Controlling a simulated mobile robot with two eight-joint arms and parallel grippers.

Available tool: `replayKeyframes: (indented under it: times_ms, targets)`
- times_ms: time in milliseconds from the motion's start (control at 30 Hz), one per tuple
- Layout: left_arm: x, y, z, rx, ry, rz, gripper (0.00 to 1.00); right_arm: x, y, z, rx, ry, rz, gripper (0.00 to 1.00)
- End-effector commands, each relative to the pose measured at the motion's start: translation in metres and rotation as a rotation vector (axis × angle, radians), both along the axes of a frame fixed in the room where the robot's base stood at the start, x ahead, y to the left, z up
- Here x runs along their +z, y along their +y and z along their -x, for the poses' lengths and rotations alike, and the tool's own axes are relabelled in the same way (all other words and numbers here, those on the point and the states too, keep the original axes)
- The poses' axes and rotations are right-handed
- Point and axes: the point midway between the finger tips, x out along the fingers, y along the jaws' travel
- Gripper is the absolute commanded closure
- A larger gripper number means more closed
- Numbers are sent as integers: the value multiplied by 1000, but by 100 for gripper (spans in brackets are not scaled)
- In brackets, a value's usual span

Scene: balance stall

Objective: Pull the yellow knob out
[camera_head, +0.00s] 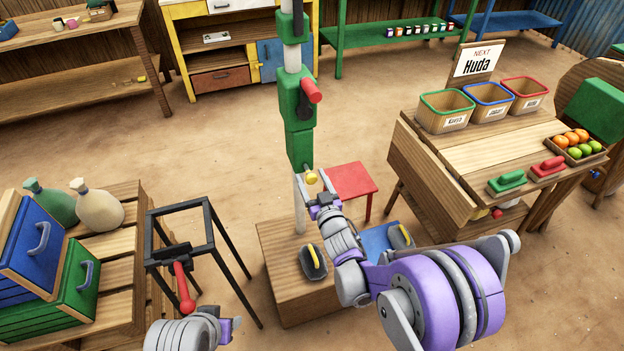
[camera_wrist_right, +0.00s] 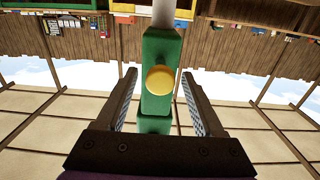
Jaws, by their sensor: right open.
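The yellow knob (camera_head: 311,178) sticks out of the lower end of the green block (camera_head: 300,145) on the upright post. In the right wrist view the knob (camera_wrist_right: 160,79) is round and lies between my right gripper's two fingers. My right gripper (camera_head: 317,184) is open, with a visible gap between each finger and the knob in the wrist view (camera_wrist_right: 158,90). In the head view its fingers are right at the knob and partly cover the area below it. My left gripper (camera_head: 229,328) is low in the picture, away from the post; its jaws are too unclear to judge.
The post rises from a wooden box (camera_head: 285,255) bearing a grey-and-yellow item (camera_head: 313,262). A red lever (camera_head: 312,91) juts from the post above. A black metal stand (camera_head: 208,225) with a red handle (camera_head: 183,287) is at left. A red stool (camera_head: 350,180) stands behind the gripper.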

Motion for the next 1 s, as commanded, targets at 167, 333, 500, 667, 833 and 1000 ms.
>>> replayKeyframes:
  times_ms: [167, 333, 500, 667, 833, 1000]
  targets:
    - [-1, 0, 0, 0, 0, 0, 50, 0, -3, 10, 0, 0, 1, 30]
    - [-5, 0, 0, 0, 2, 0, 50, 0, -13, 41, 0, 0, 0, 30]
    - [-9, 0, 0, 0, 3, 0, 50, -1, -24, 73, -1, 0, 0, 30]
    - [-12, 0, 0, 0, 4, 0, 50, 0, -31, 94, -1, 0, 0, 30]
    - [-12, 0, 0, 0, 4, 0, 50, 0, -34, 103, -1, 0, 1, 30]
    - [-12, 0, 0, 0, 4, 0, 50, 0, -34, 103, 0, 0, 0, 30]
